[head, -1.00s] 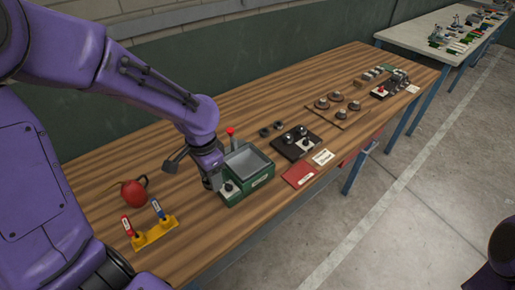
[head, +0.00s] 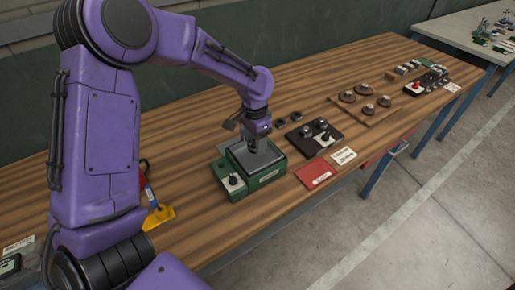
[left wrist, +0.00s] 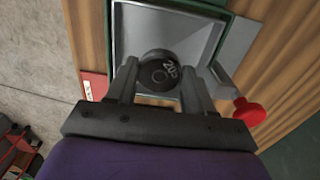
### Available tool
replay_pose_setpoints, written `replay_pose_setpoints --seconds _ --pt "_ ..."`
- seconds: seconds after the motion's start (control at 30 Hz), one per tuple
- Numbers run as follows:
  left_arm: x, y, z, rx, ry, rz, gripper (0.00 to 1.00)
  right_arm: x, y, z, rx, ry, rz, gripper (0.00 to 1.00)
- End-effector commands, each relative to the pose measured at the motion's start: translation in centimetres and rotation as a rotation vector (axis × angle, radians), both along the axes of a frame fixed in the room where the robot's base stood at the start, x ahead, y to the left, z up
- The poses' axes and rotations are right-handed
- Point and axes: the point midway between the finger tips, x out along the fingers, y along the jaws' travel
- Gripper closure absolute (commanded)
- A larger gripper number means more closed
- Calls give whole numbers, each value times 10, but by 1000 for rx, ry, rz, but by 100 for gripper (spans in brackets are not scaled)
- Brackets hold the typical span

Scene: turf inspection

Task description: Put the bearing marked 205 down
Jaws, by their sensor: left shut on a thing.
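My left gripper (head: 253,148) is over the grey tray of the green box (head: 268,178). In the left wrist view, its two fingers (left wrist: 160,75) are shut on a dark round bearing (left wrist: 158,68). White digits on its face start with 20; the last digit is hard to read. The grey tray (left wrist: 205,35) shows behind the bearing. Whether the bearing touches the tray floor I cannot tell. In the head view the bearing is mostly hidden by the gripper. My right gripper is not in view.
The box has a black knob (head: 232,180); a red knob (left wrist: 249,111) shows beside it in the wrist view. To its right are a red card (head: 316,173), a black plate with knobs (head: 315,138) and a wooden board with discs (head: 368,108). A yellow holder (head: 158,216) stands left.

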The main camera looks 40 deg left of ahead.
Motion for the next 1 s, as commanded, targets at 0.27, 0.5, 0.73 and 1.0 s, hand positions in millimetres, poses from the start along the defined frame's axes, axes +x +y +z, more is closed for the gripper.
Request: replay_pose_setpoints --seconds 0.27,0.5,0.73,1.0 --pt "13 1 -34 -1 5 -1 85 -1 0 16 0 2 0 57" --pt "13 1 -47 0 -2 -1 85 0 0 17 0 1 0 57" --pt "13 1 -50 0 0 -1 35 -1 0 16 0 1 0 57" --pt "13 1 -50 0 0 -1 22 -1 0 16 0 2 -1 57"
